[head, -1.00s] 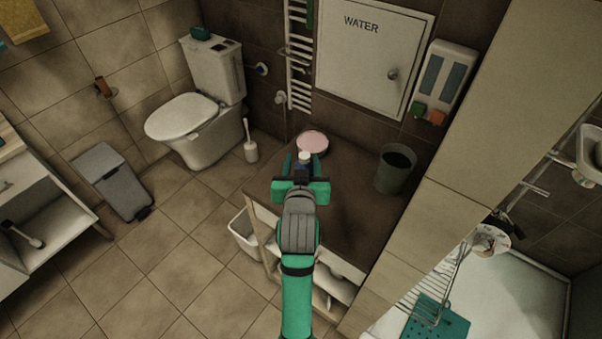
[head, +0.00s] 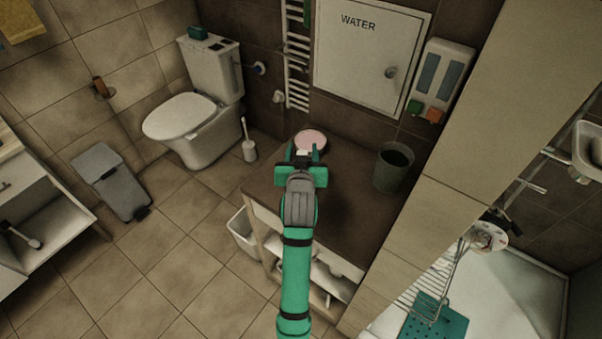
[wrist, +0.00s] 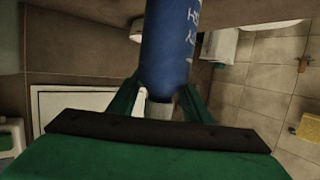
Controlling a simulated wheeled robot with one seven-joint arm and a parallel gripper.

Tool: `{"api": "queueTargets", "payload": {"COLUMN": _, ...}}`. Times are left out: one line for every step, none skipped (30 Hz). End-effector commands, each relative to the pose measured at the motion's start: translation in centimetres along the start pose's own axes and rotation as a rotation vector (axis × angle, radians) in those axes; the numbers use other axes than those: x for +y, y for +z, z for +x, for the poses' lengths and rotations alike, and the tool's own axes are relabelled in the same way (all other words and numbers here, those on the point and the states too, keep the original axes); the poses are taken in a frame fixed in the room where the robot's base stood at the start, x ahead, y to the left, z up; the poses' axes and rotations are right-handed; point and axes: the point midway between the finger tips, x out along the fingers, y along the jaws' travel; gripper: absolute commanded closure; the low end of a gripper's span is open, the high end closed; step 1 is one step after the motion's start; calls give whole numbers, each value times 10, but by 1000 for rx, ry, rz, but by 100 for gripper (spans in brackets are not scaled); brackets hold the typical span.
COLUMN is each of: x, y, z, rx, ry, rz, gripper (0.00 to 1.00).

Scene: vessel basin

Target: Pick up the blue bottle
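The blue bottle (wrist: 170,45) has white lettering and a pale cap (wrist: 160,108). In the wrist view it fills the space between the green fingers of my gripper (wrist: 163,98). In the head view my gripper (head: 302,156) is at the back of the dark counter, with its fingers still spread to either side of the bottle. Only a small pale bit of the bottle shows there; my gripper hides the rest. Whether a finger touches the bottle is hard to see.
The dark counter top (head: 345,200) also bears a round pink-topped dish (head: 311,140) just behind my gripper and a dark grey bin (head: 394,168) to the right. A tiled partition stands beyond the right edge. The counter's middle is clear.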

Motion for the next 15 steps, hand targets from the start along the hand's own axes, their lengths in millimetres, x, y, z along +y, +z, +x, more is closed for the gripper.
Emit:
{"api": "queueTargets", "payload": {"x": 0, "y": 0, "z": 0, "rx": 0, "ry": 0, "rz": 0, "gripper": 68}}
{"api": "queueTargets", "payload": {"x": 0, "y": 0, "z": 0, "rx": 0, "ry": 1, "rz": 0, "gripper": 75}}
{"api": "queueTargets", "payload": {"x": 0, "y": 0, "z": 0, "rx": 0, "ry": 1, "rz": 0, "gripper": 85}}
{"api": "queueTargets", "payload": {"x": 1, "y": 0, "z": 0, "rx": 0, "ry": 1, "rz": 0, "gripper": 92}}
{"api": "queueTargets", "payload": {"x": 1, "y": 0, "z": 0, "rx": -1, "ry": 1, "rz": 0, "gripper": 99}}
{"api": "queueTargets", "payload": {"x": 1, "y": 0, "z": 0, "rx": -1, "ry": 1, "rz": 0, "gripper": 100}}
{"api": "queueTargets", "payload": {"x": 1, "y": 1, "z": 0, "rx": -2, "ry": 1, "rz": 0, "gripper": 100}}
{"api": "queueTargets", "payload": {"x": 1, "y": 1, "z": 0, "rx": -2, "ry": 1, "rz": 0, "gripper": 100}}
{"api": "queueTargets", "payload": {"x": 1, "y": 1, "z": 0, "rx": -3, "ry": 1, "rz": 0, "gripper": 100}}
{"api": "queueTargets", "payload": {"x": 1, "y": 2, "z": 0, "rx": -4, "ry": 1, "rz": 0, "gripper": 100}}
{"api": "queueTargets", "payload": {"x": 1, "y": 2, "z": 0, "rx": -4, "ry": 1, "rz": 0, "gripper": 100}}
{"api": "queueTargets", "payload": {"x": 1, "y": 2, "z": 0, "rx": -5, "ry": 1, "rz": 0, "gripper": 100}}
{"api": "queueTargets", "payload": {"x": 1, "y": 2, "z": 0, "rx": -4, "ry": 1, "rz": 0, "gripper": 100}}
{"api": "queueTargets", "payload": {"x": 1, "y": 2, "z": 0, "rx": -5, "ry": 1, "rz": 0, "gripper": 100}}
{"api": "queueTargets", "payload": {"x": 1, "y": 3, "z": 0, "rx": -6, "ry": 1, "rz": 0, "gripper": 100}}
